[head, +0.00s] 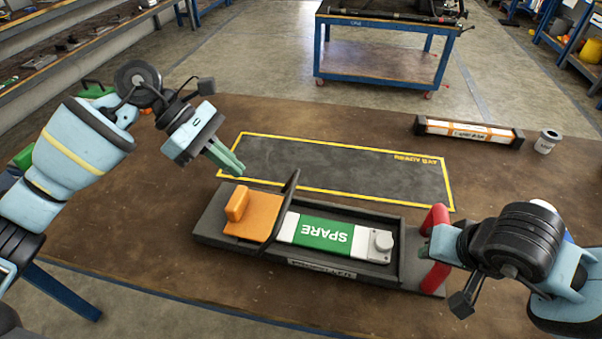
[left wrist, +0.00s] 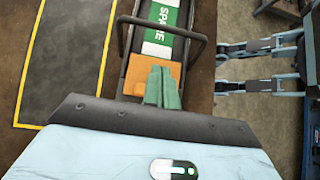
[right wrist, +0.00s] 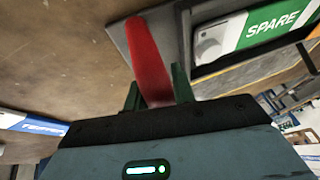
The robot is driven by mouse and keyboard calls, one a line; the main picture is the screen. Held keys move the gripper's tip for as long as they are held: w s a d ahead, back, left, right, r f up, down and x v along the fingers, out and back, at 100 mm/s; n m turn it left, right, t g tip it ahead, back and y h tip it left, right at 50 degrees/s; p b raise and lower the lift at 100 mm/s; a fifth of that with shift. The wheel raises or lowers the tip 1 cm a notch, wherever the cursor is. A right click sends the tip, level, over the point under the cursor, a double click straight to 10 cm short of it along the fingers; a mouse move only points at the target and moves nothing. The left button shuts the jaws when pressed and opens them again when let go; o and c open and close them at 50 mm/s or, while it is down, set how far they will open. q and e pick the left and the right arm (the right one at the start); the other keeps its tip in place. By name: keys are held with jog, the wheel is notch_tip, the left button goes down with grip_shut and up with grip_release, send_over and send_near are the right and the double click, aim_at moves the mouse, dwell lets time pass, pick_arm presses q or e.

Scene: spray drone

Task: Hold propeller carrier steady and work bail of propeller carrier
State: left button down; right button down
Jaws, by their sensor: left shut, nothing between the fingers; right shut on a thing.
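The propeller carrier (head: 300,267) is a long dark tray on the brown bench. An orange block (head: 257,218) sits at its left end and a green and white SPARE part (head: 325,233) lies inside. The dark bail (head: 283,200) stands raised and tilted across the tray beside the orange block; it also shows in the left wrist view (left wrist: 160,28). My left gripper (head: 238,170) is shut and empty, its green fingers near the orange block, apart from the bail. My right gripper (right wrist: 155,97) is shut on the red handle (right wrist: 146,50) at the carrier's right end.
A dark mat with a yellow border (head: 345,165) lies empty behind the carrier. A long boxed item (head: 468,131) and a grey can (head: 547,141) stand at the back right. A blue-framed cart (head: 385,62) stands beyond the bench.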

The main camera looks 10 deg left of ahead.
aim_at(286, 197)
pick_arm(q)
jog(key=shift+v, duration=0.95)
pick_arm(e)
jog(key=shift+w+d+r, duration=0.1)
pick_arm(q)
jog(key=r+n, duration=0.1)
jog(key=n, duration=0.5)
jog(key=a+r+n+h, duration=0.1)
jog(key=n, duration=0.5)
jog(key=a+r+n, duration=0.1)
jog(key=n, duration=0.5)
jog(key=shift+s+a+h, duration=0.1)
jog(key=shift+h, duration=0.3)
jog(key=shift+f, duration=0.15)
jog(key=x, duration=1.4)
